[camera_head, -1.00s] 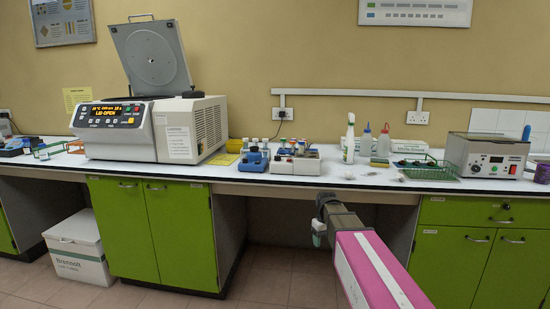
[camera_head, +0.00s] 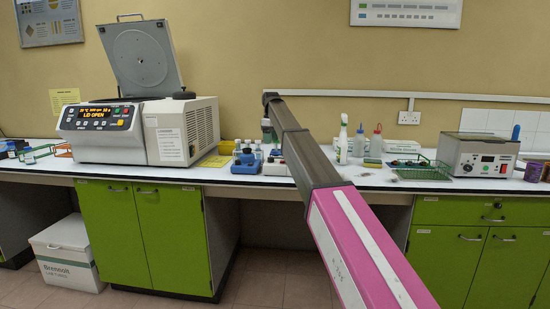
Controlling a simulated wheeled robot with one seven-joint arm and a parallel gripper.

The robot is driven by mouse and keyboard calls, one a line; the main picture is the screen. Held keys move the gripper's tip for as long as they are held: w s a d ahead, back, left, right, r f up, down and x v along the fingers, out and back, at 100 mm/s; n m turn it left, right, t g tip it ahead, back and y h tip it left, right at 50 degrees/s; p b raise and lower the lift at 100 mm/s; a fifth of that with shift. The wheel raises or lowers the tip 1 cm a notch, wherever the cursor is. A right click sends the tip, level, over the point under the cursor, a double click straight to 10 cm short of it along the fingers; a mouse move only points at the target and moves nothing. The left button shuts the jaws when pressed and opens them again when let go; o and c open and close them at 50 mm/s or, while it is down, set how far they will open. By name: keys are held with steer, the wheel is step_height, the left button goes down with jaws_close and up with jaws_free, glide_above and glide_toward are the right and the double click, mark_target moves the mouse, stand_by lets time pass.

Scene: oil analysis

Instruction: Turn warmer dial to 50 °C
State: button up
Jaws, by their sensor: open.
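The warmer (camera_head: 477,148) is a grey metal box with a dark top, on the bench at the right. The dial's marks are too small to read. My gripper (camera_head: 268,137) hangs small and partly seen at the far end of my raised arm, left of centre. It is open, with nothing seen in it, and well to the left of the warmer.
A centrifuge (camera_head: 180,126) with its lid raised stands at the left. Bottles (camera_head: 359,142) and a green wire rack (camera_head: 432,172) stand left of the warmer. Dark jars (camera_head: 534,171) stand at its right.

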mark_target(271, 160)
steer(key=f, duration=0.6)
steer(key=w+f, duration=0.1)
steer(key=f, duration=0.2)
steer(key=shift+w+a+f, duration=0.1)
steer(key=shift+a+f, duration=0.1)
steer(key=shift+f, duration=0.15)
steer(key=c, duration=0.9)
